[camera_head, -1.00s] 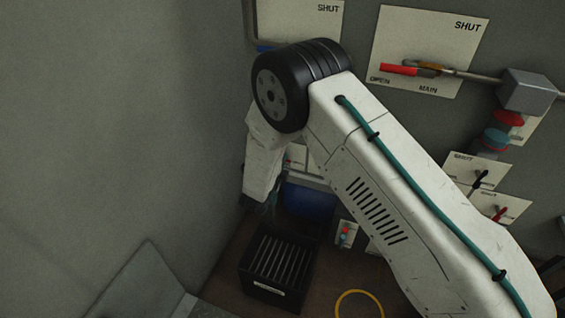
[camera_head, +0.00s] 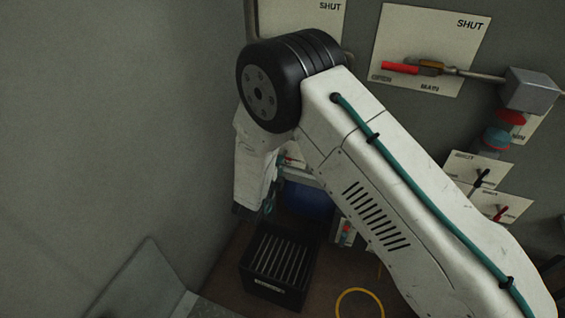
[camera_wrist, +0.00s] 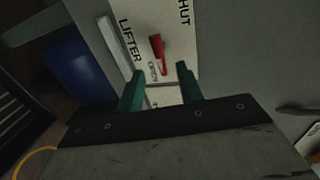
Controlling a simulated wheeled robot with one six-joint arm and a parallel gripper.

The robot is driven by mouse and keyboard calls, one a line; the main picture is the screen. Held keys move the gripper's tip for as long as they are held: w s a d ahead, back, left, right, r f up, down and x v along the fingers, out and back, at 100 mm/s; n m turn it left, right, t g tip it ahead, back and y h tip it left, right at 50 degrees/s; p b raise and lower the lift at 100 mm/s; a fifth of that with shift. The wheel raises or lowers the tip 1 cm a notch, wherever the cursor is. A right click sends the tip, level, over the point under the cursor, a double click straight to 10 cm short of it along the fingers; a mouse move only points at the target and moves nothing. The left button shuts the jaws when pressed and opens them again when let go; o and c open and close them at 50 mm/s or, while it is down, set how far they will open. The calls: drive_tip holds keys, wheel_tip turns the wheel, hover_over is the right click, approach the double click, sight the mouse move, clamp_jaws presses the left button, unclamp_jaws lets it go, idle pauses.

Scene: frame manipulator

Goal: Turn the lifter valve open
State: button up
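The lifter valve has a red handle (camera_wrist: 158,50) in the wrist view, in front of a pale plate (camera_wrist: 178,25) marked LIFTER, SHUT and OPEN. The handle points roughly up and down in the picture, with its lower end near the small OPEN lettering. My gripper (camera_wrist: 160,84) has two teal fingers spread apart with nothing held between them. The handle shows just beyond the fingertips, between their lines; I cannot tell whether they touch it. In the head view my arm hides most of the area around my gripper.
A blue cylinder (camera_wrist: 77,72) stands left of the plate. In the head view a black slatted crate (camera_head: 276,268) and a yellow ring (camera_head: 359,303) lie below. The MAIN valve's red-ended handle (camera_head: 400,67) is at upper right. A grey wall is close on the left.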

drive_tip(key=shift+v, duration=1.65)
